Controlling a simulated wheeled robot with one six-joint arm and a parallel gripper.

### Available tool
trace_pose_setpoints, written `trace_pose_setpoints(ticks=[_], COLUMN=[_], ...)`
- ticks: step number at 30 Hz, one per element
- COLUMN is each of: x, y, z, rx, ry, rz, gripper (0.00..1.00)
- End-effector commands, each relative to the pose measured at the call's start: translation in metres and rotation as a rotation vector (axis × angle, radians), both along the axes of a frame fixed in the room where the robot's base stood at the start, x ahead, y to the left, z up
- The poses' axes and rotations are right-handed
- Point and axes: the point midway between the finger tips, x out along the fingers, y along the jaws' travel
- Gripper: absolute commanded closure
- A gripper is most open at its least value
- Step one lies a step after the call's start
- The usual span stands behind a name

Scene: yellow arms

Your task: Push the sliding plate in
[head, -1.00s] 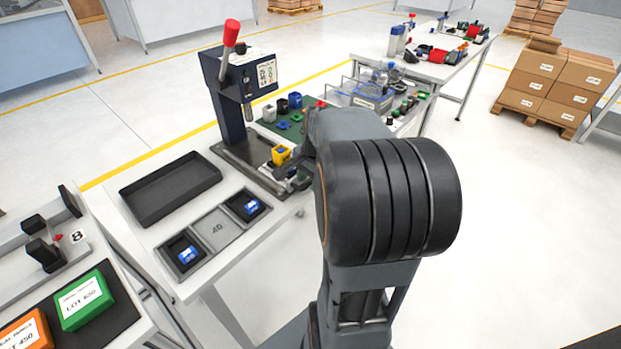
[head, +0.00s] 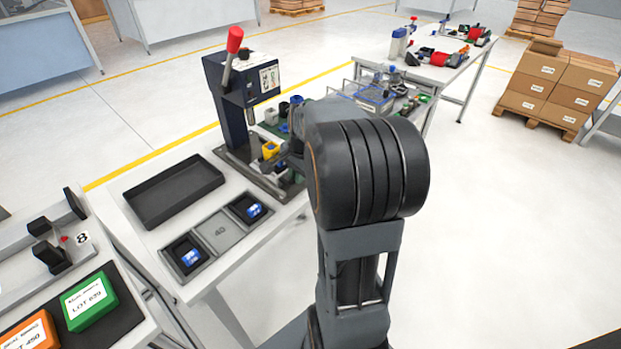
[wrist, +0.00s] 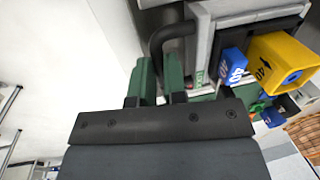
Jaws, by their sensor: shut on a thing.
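The sliding plate (wrist: 204,42) shows in the wrist view as a grey slab with a dark bent handle (wrist: 160,38) on its near side. The yellow block (wrist: 278,60) with a blue piece in it and a blue numbered block (wrist: 232,66) stand at the plate. My gripper (wrist: 158,72) has green fingers shut on the handle. In the head view the yellow block (head: 270,150) is at the base of the dark blue press (head: 230,100) with the red-knobbed lever. My arm hides most of the gripper and handle there.
A black tray (head: 173,190) and a grey holder (head: 218,232) with blue pieces in its end pockets lie left of the press on the white table. A green mat with small parts lies behind the press.

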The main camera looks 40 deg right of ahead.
Motion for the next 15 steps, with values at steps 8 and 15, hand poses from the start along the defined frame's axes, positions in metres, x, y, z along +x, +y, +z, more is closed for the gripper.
trace_pose_setpoints(ticks=[8, 15], x=[0.067, 0.08], y=[0.012, 0.014], z=[0.003, 0.001], rx=[-0.002, -0.002], ry=[0.0, -0.005], rz=[0.004, -0.001], gripper=[1.0, 1.0])
